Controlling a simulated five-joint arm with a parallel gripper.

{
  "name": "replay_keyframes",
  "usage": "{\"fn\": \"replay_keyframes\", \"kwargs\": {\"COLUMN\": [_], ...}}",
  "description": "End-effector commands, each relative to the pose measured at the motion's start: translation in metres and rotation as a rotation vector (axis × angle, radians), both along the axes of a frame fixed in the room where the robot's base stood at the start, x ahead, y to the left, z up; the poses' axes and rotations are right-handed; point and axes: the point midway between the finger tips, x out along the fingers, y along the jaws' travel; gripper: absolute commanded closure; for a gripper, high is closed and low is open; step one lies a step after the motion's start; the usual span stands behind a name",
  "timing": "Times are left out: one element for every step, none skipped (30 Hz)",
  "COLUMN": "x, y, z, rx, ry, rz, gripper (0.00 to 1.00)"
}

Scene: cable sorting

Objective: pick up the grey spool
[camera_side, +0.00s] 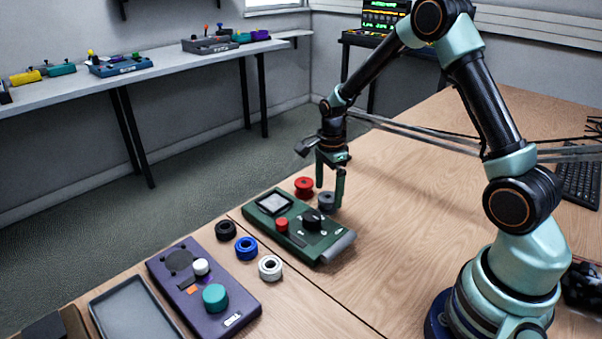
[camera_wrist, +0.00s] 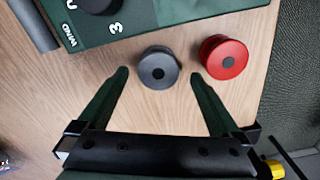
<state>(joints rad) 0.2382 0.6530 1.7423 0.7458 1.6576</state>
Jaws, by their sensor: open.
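The grey spool (camera_side: 327,201) stands on the wooden table just behind the green device. In the wrist view the grey spool (camera_wrist: 157,68) shows from above, ahead of and between the two finger tips. My gripper (camera_side: 330,196) is open and low over the table, with its fingers around the spool's place in the side view. In the wrist view my gripper (camera_wrist: 158,74) holds nothing, and clear table shows between its fingers. One finger partly overlaps the view of the spool's surroundings in the side view; whether it touches the spool cannot be told.
A red spool (camera_side: 304,187) stands close beside the grey one, near the right fingertip in the wrist view (camera_wrist: 223,58). The green device (camera_side: 283,238) lies close in front. Black (camera_side: 226,230), blue (camera_side: 246,248) and white (camera_side: 270,267) spools stand left of it.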

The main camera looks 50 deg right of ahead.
Motion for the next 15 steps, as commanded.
{"fn": "replay_keyframes", "kwargs": {"x": [-0.003,-0.003,-0.003,-0.003,-0.002,-0.002,-0.002,-0.002,-0.002,-0.002,-0.002,-0.002,-0.002,-0.002,-0.002], "y": [0.003,0.004,0.003,0.003,0.003,0.003,0.003,0.003,0.003,0.003,0.003,0.002,0.002,0.002,0.002], "z": [-0.009,-0.013,-0.019,-0.022,-0.024,-0.027,-0.029,-0.030,-0.030,-0.030,-0.030,-0.030,-0.030,-0.030,-0.030], "rx": [0.001,0.001,0.002,0.002,0.001,0.001,0.001,0.001,0.000,0.000,0.000,0.000,0.000,0.000,0.000], "ry": [0.006,0.004,0.005,0.005,0.003,0.002,0.002,0.002,0.001,0.001,0.000,0.000,0.000,0.000,0.000], "rz": [0.001,0.000,-0.001,-0.001,-0.001,-0.001,-0.001,-0.001,-0.001,-0.001,-0.001,-0.001,-0.001,-0.001,-0.001], "gripper": [0.00,0.00,0.00,0.00,0.00,0.00,0.00,0.00,0.00,0.00,0.00,0.00,0.00,0.00,0.04]}}
